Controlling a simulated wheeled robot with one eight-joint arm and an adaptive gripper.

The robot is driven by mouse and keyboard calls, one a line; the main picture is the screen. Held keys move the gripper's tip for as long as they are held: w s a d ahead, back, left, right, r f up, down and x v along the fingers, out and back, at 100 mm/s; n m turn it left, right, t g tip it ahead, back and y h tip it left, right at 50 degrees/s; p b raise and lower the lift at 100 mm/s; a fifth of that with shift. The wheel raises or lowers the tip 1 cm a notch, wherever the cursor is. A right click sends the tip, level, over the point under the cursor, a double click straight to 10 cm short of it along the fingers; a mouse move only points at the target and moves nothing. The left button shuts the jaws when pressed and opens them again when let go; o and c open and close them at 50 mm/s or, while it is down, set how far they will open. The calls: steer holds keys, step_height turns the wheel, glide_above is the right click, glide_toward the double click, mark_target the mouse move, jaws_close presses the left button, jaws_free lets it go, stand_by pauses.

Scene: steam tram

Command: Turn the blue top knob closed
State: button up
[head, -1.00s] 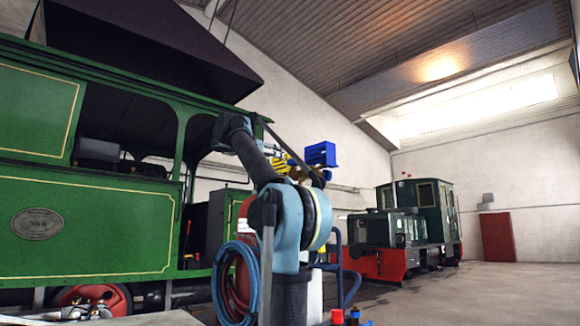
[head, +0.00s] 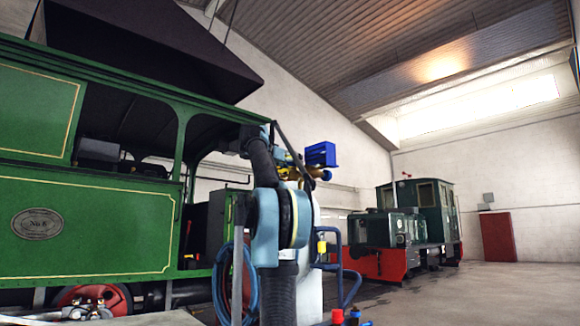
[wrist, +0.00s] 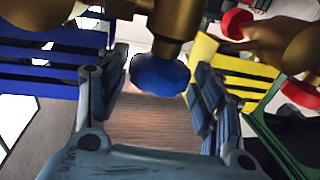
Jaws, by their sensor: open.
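The blue knob (wrist: 160,75) sits at the end of a brass valve stem in the wrist view. It is between the two fingers of my gripper (wrist: 158,95), which is open around it. The knob itself cannot be made out there.
In the wrist view, blue slats (wrist: 40,70) lie left, yellow slats (wrist: 235,70) right, and red knobs (wrist: 236,22) on brass fittings at upper right. The green tram (head: 90,225) stands left in the head view. A dark green locomotive (head: 415,225) stands farther back.

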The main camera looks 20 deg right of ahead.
steer(key=shift+d, duration=0.1)
steer(key=c, duration=0.8)
steer(key=shift+w+m+g, duration=0.2)
steer(key=shift+m+g, duration=0.1)
steer(key=shift+g, duration=0.1)
steer(key=shift+w+m+g+h, duration=0.15)
steer(key=shift+m+g+h, duration=0.55)
steer(key=shift+g, duration=0.3)
steer(key=shift+w+m+g+h, duration=0.1)
steer(key=shift+m+g+h, duration=0.15)
steer(key=shift+m+g, duration=0.8)
steer(key=shift+w+m+g+h, duration=0.1)
steer(key=shift+m+g+h, duration=0.3)
steer(key=shift+g, duration=1.05)
steer(key=shift+m+g, duration=0.75)
steer(key=shift+g, duration=0.15)
